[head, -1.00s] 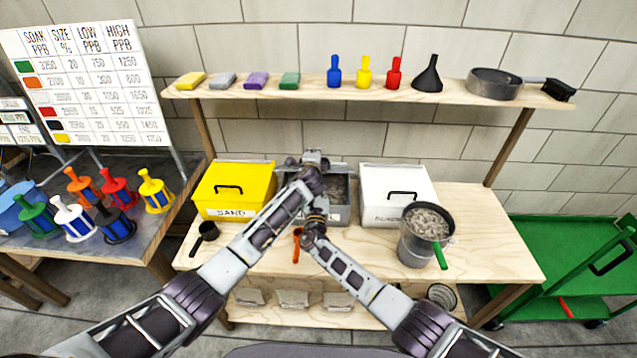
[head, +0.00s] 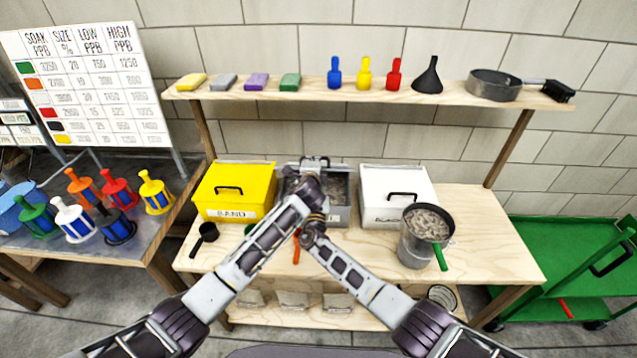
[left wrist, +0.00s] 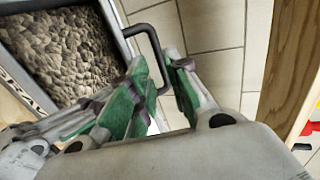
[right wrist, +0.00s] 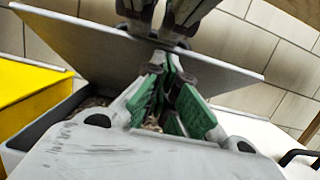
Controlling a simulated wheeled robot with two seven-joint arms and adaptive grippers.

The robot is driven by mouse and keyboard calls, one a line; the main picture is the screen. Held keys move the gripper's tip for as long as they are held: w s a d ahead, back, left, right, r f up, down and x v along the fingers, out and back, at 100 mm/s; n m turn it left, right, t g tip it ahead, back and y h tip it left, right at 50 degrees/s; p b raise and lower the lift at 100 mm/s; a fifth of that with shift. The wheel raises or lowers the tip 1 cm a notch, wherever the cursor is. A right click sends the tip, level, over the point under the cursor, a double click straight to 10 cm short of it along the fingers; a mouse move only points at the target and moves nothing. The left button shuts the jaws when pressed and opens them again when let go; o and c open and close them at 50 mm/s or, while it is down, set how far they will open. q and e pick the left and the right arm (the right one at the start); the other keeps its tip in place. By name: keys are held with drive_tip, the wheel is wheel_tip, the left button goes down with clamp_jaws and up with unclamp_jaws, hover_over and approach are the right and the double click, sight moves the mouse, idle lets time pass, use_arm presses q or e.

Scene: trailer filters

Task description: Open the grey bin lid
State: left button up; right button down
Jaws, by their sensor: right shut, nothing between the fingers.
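The grey bin (head: 341,214) stands in the middle of the bench, between the yellow and white bins. Gravel shows inside it in the head and left wrist views. In the right wrist view its grey lid (right wrist: 85,42) is raised and tilted. A dark handle (left wrist: 155,45) shows in the left wrist view. My left gripper (head: 314,163) is above the back of the bin. Its fingers (left wrist: 166,72) are apart, with the handle's end between them; I cannot tell contact. My right gripper (right wrist: 167,62) is shut and empty, close to the lid's underside; my left arm hides it in the head view.
The yellow bin (head: 252,178) and white bin (head: 378,178) stand close on either side. A pot of gravel (head: 415,250) is at the right front, a black scoop (head: 208,231) at the left. The shelf (head: 310,94) spans above the bins.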

use_arm(q)
drive_tip(key=shift+v, duration=2.6)
use_arm(e)
drive_tip(key=shift+f, duration=0.3)
use_arm(q)
drive_tip(key=shift+r, duration=0.15)
